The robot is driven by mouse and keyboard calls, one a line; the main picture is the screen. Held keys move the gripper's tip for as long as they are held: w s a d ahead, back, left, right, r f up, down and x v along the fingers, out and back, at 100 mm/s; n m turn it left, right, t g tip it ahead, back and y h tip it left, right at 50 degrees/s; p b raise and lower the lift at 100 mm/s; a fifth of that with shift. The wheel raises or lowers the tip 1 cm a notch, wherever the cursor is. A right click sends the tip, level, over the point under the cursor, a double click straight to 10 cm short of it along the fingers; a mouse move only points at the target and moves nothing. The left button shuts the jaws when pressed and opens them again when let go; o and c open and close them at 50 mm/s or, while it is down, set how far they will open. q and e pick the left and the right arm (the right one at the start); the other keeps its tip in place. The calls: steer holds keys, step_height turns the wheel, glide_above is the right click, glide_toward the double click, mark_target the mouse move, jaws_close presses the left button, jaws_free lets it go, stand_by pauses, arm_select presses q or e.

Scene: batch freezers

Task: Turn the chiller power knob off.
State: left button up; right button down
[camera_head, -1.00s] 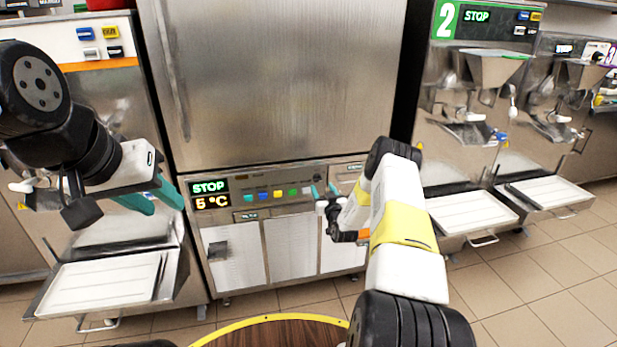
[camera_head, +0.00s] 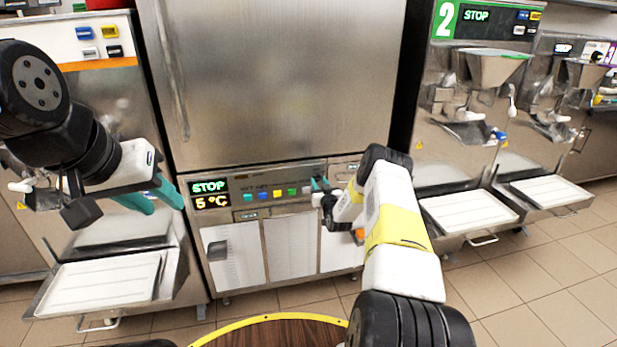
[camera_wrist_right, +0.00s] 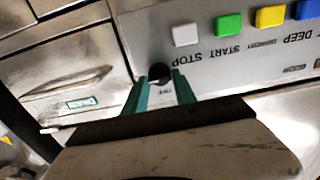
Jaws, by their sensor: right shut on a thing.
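The chiller (camera_head: 280,85) is the tall steel cabinet in the middle of the head view. Its lower panel has a display (camera_head: 210,194) reading STOP and 5 °C and a row of coloured buttons. The black power knob (camera_wrist_right: 159,71) sits in the panel near the STOP button in the right wrist view. My right gripper (camera_wrist_right: 161,85) has its green fingers on both sides of the knob and is shut on it; an "OFF" label shows between the fingers. In the head view the right gripper (camera_head: 320,185) largely hides the knob. My left gripper (camera_head: 158,199) is open and empty, in front of the left machine.
A batch freezer with a white tray (camera_head: 100,285) stands at the left. Freezer 2 (camera_head: 470,110) and another machine stand at the right with trays out front. A round wooden surface with a yellow rim (camera_head: 270,330) is at the bottom. Tiled floor is clear at the right.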

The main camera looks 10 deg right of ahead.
steer(key=shift+n, duration=0.3)
steer(key=n, duration=0.3)
steer(key=shift+a+n, duration=0.1)
steer(key=shift+n, duration=0.3)
steer(key=n, duration=0.9)
steer(key=shift+n, duration=0.4)
steer(key=shift+d+r+n, duration=0.1)
steer(key=shift+d+n, duration=0.05)
steer(key=shift+n, duration=0.75)
steer(key=shift+d+n, duration=0.1)
steer(key=shift+n, duration=0.8)
steer(key=c, duration=1.1)
jaws_free()
steer(key=shift+o, duration=0.5)
